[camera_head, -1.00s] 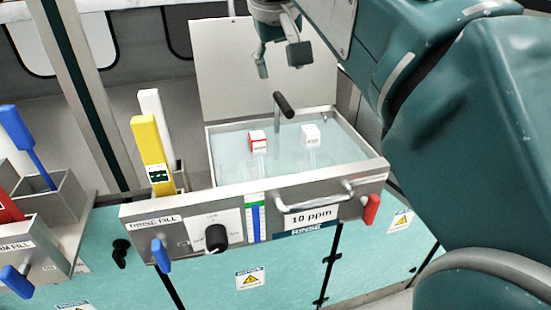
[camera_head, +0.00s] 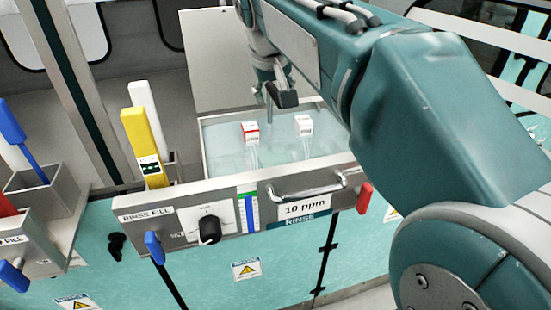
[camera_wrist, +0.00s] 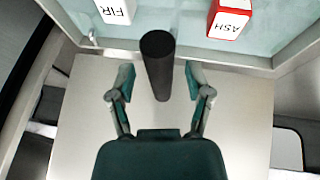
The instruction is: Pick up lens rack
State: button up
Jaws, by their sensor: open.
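Two small labelled blocks on clear stems stand in the water of the rinse basin; I cannot tell which one is the lens rack. One is red-edged and white (camera_head: 250,132), and reads ASH in the wrist view (camera_wrist: 230,18). The other is plain white (camera_head: 303,124), and reads FIR in the wrist view (camera_wrist: 116,10). My gripper (camera_head: 268,82) is above the back edge of the basin, apart from both blocks. In the wrist view my gripper (camera_wrist: 160,80) is open, with its fingers on either side of a dark cylinder. The parts below the blocks are blurred by water.
The dark cylinder (camera_wrist: 158,62) is the end of the spout (camera_head: 283,95) at the basin's back. The steel basin (camera_head: 345,158) has a front handle (camera_head: 308,188). Yellow (camera_head: 143,140) and white (camera_head: 143,98) upright handles stand left of it. A pale panel (camera_head: 215,60) rises behind.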

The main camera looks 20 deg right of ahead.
jog(key=shift+c, duration=0.3)
jog(key=shift+a, duration=0.15)
grip_shut()
jog(key=shift+r, duration=0.15)
